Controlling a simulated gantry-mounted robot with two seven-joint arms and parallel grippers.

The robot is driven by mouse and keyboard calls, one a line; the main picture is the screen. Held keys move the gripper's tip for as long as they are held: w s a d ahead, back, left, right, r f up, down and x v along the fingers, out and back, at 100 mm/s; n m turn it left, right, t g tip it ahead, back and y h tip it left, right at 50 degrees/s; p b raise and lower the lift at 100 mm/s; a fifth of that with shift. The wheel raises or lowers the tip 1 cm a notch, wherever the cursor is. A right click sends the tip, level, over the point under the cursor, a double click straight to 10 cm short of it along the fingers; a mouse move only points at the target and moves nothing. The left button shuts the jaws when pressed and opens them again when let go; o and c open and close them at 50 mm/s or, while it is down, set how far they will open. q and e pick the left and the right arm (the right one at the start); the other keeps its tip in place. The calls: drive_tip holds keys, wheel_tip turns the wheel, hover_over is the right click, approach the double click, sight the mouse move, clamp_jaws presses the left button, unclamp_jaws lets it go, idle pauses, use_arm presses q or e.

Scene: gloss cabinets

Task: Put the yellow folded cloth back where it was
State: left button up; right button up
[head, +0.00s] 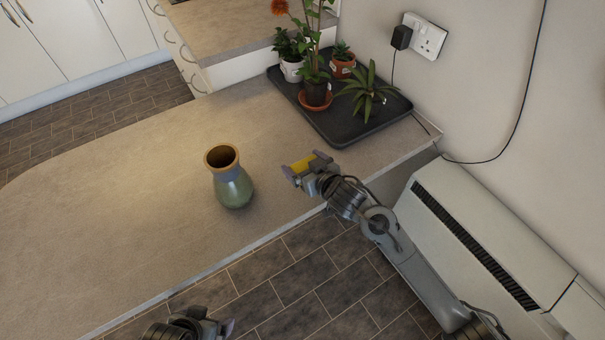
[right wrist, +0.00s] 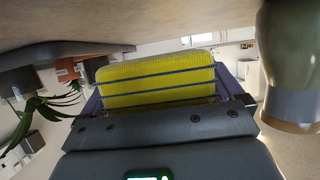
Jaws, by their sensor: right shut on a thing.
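The yellow folded cloth (head: 302,164) is between the fingers of my right gripper (head: 306,167), over the beige counter near its front edge. In the right wrist view the cloth (right wrist: 157,82) shows as a ribbed yellow block between the jaws, with dark thin lines across it. My right gripper is shut on it. Whether the cloth touches the counter I cannot tell. My left gripper (head: 208,326) shows only partly at the bottom edge of the head view, below the counter edge, and its jaws are not clear.
A green-brown vase (head: 232,186) stands on the counter left of my right gripper, and is close at right in the wrist view (right wrist: 290,70). A dark tray (head: 345,128) with several potted plants is at the back right. The counter's left part (head: 110,210) is clear.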

drive_tip(key=shift+w+a+f, duration=0.1)
drive_tip(key=shift+a+f, duration=0.1)
drive_tip(key=shift+a, duration=0.05)
drive_tip(key=shift+f+b, duration=0.35)
drive_tip(key=shift+f, duration=1.6)
drive_tip(key=shift+f, duration=0.1)
drive_tip(key=o, duration=0.6)
drive_tip(key=shift+c, duration=0.2)
